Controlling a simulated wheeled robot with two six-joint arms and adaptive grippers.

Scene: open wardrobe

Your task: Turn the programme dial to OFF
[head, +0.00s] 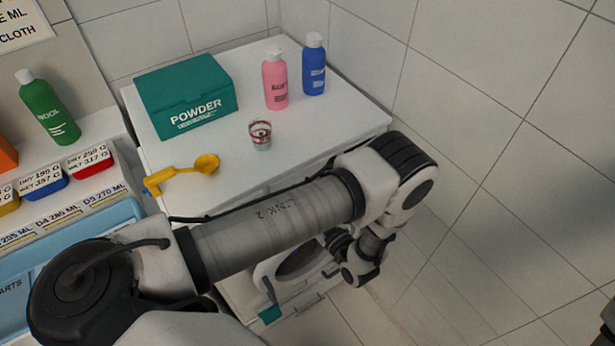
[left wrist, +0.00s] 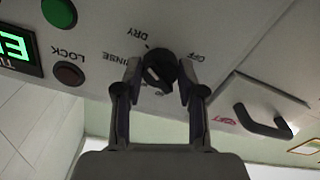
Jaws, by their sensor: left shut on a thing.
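The programme dial (left wrist: 160,72) is a dark round knob on the white machine's control panel in the left wrist view. The labels DRY, RINSE (partly covered) and OFF stand around it, upside down; OFF (left wrist: 196,56) is on its right. A pale mark shows on the dial's lower left side; I cannot tell which label it points to. My left gripper (left wrist: 158,88) has one finger on each side of the dial and is shut on it. In the head view my left arm hides the dial and the fingertips.
A dark handle (left wrist: 262,122) stands out to the right. A powder box (head: 188,95), bottles, a cup (head: 260,134) and a yellow scoop (head: 206,164) stand on top.

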